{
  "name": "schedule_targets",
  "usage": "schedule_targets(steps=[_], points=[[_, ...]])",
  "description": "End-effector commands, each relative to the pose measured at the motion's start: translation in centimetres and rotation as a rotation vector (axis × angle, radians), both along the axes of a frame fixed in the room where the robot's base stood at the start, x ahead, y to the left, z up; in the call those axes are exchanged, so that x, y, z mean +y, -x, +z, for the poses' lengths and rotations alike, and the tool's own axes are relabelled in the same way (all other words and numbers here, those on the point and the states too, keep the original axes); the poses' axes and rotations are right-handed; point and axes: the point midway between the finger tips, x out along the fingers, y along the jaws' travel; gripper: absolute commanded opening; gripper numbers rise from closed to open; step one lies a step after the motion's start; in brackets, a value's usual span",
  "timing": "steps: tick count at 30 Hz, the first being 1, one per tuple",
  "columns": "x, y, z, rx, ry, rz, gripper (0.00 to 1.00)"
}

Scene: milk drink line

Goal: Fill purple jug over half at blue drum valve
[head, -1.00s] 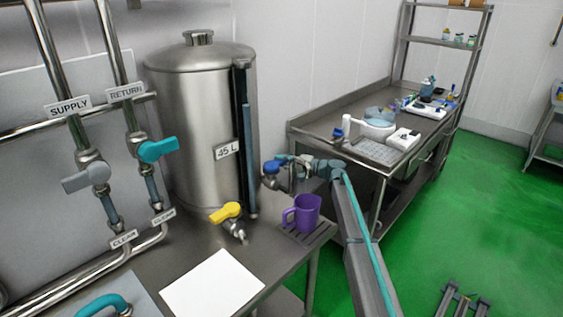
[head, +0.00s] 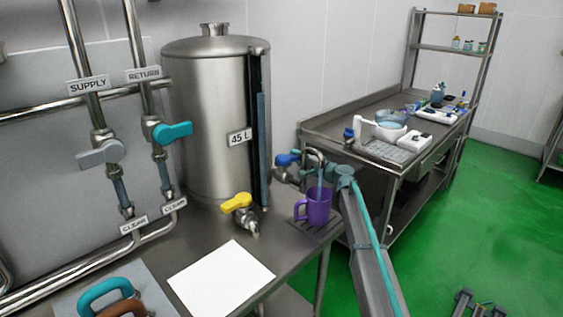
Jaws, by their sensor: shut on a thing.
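The purple jug (head: 319,207) stands upright on a slotted drip grate (head: 305,228) at the front right corner of the steel bench, its handle facing left. Above it is the blue valve (head: 286,159) at the lower right of the steel 45 L drum (head: 208,120). A thin bluish stream (head: 320,187) runs down from the spout into the jug. The level inside cannot be made out. My gripper (head: 304,168) is at the blue valve, above the jug, and appears shut on its handle. The fingertips are small and partly hidden.
A yellow-handled valve (head: 238,204) sits on the drum's front, left of the jug. A white sheet (head: 221,277) lies on the bench. Supply and return pipes stand at left. A side table (head: 345,118) with lab items is behind my arm.

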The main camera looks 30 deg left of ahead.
Motion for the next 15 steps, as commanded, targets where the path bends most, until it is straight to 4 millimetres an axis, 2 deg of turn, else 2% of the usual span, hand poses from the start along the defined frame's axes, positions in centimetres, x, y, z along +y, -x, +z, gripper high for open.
schedule_targets(steps=[5, 6, 10, 15], points=[[0.18, 0.14, 0.01, 0.0, 0.001, 0.005, 0.0], [0.18, 0.14, 0.01, 0.0, 0.001, 0.005, 0.22], [0.18, 0.14, 0.01, 0.0, 0.001, 0.005, 0.44], [0.17, 0.13, 0.02, 0.0, 0.001, 0.005, 0.46]])
